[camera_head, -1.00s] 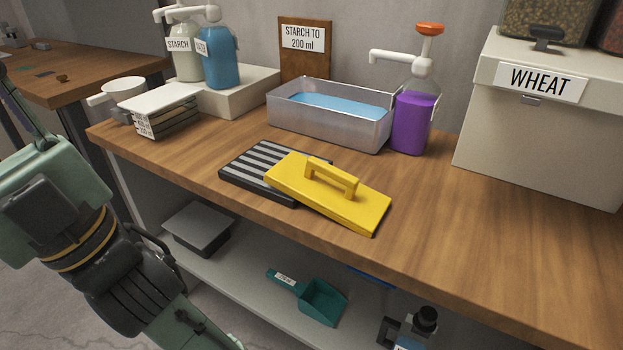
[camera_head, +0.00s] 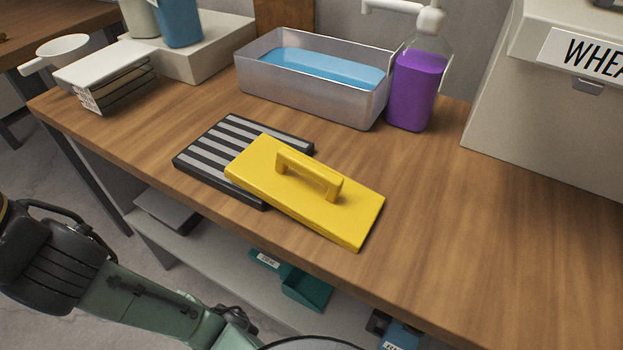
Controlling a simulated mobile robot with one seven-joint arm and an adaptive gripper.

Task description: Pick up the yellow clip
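No object that I can tell is a yellow clip shows. The one yellow thing is a flat yellow board with a raised handle (camera_head: 340,222), on the wooden bench. Its left end rests over a black and grey striped plate (camera_head: 215,150), and its right part extends past the plate over the wood. My arm crosses the lower left, in front of the bench and below its top. My gripper is not clearly visible; the end of the arm runs out at the bottom edge.
A metal tray (camera_head: 258,86) with blue liquid and a purple pump bottle (camera_head: 415,88) stand behind. A WHEAT box (camera_head: 510,110) is at right, stacked books (camera_head: 110,85) at left. The bench (camera_head: 460,245) is clear at right. A lower shelf (camera_head: 195,260) holds a teal scoop (camera_head: 305,290).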

